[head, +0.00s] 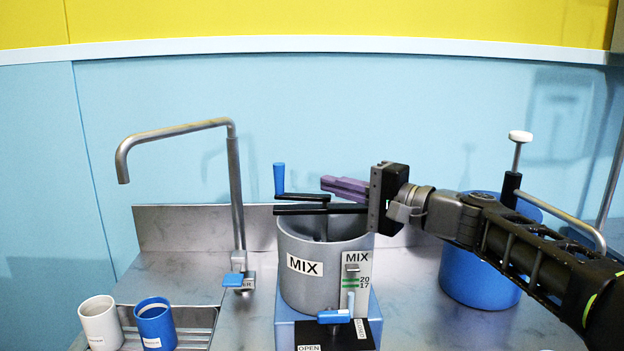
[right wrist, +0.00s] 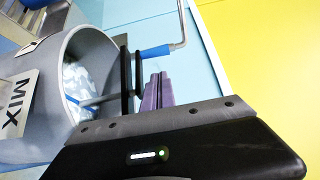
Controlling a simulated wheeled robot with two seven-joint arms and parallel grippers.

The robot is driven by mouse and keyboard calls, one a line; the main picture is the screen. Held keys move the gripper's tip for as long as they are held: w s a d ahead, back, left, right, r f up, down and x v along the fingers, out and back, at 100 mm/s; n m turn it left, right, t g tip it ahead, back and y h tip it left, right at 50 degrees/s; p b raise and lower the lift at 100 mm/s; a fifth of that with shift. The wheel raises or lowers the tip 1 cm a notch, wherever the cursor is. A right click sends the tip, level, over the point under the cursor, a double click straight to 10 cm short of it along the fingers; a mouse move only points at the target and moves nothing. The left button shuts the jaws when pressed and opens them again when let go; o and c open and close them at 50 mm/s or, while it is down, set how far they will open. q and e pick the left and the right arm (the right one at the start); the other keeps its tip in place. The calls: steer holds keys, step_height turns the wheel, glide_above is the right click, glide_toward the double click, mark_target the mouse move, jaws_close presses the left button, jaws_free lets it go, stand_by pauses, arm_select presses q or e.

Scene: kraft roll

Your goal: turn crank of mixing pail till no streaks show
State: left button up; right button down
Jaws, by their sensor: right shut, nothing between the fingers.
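The grey mixing pail (head: 300,285), labelled MIX, stands on a blue base. A black bar (head: 290,210) spans its top, with the black crank arm above it and the upright blue crank handle (head: 279,180) at the left. In the right wrist view the handle (right wrist: 157,52) lies just beyond my fingertips, apart from them. The paint (right wrist: 78,82) inside shows pale blue and white patches. My right gripper (head: 324,184) has its purple fingers shut and empty, above the pail, right of the handle. My left gripper is out of view.
A tap (head: 237,190) arches at the left. A white cup (head: 100,325) and a blue cup (head: 155,325) stand on a drain tray at the front left. A blue bucket (head: 480,280) is behind my right arm. A blue lever (head: 334,317) is at the pail's front.

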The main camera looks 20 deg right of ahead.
mark_target(293, 193)
steer(key=p+x, duration=0.2)
steer(key=x, duration=0.7)
steer(key=shift+w+a, duration=0.15)
steer(key=shift+w, duration=0.1)
steer(key=shift+s+a+b, duration=0.15)
steer(key=shift+s+b, duration=0.1)
steer(key=shift+b, duration=0.35)
